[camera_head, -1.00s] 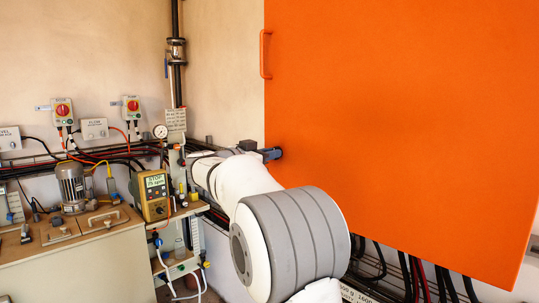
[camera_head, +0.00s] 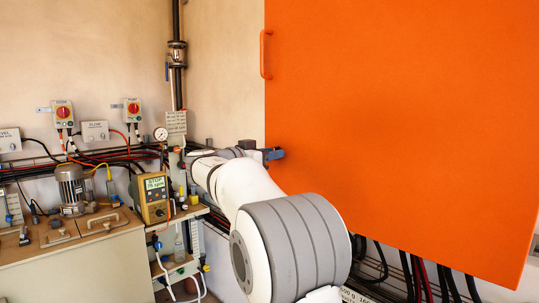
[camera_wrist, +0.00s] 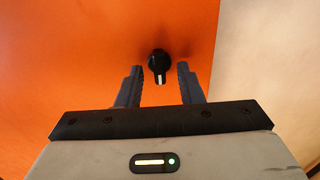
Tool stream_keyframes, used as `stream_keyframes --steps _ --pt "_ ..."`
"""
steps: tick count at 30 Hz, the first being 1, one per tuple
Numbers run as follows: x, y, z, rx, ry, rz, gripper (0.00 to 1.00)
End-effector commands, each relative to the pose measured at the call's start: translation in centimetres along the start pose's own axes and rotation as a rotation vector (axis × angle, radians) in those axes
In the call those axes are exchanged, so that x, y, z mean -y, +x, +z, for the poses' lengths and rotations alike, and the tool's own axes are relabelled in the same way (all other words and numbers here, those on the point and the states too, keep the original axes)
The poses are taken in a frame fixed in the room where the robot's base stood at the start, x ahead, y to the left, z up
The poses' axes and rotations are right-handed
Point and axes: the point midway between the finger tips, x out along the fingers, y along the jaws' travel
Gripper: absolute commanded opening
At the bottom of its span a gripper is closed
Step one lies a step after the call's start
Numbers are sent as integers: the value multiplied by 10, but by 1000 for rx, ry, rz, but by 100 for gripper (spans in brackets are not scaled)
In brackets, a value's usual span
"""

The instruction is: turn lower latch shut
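The orange cabinet door (camera_head: 400,120) fills the right of the head view, and its left edge is upright. In the wrist view a small black latch knob (camera_wrist: 158,62) with a white mark pointing down sits on the orange door face (camera_wrist: 60,60). My gripper (camera_wrist: 159,83) is open, with one finger on each side of the knob and a visible gap on both sides. In the head view my gripper (camera_head: 272,154) is at the door's lower left edge, and the knob is hidden there.
An orange handle (camera_head: 265,54) is on the door's upper left edge. A yellow control box (camera_head: 152,198) stands on a shelf left of my arm. A bench with a motor (camera_head: 70,187) is farther left. Black cables (camera_head: 420,280) hang below the door.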

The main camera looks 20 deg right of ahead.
Motion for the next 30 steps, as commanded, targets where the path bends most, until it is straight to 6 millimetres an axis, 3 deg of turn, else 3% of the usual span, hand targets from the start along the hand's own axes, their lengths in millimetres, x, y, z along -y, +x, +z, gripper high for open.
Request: stream_keyframes --steps 5,18,30 --pt "0 -8 1 0 1 -1 34" --pt "0 -74 1 0 1 -2 34" --pt "0 -78 0 0 0 0 34"
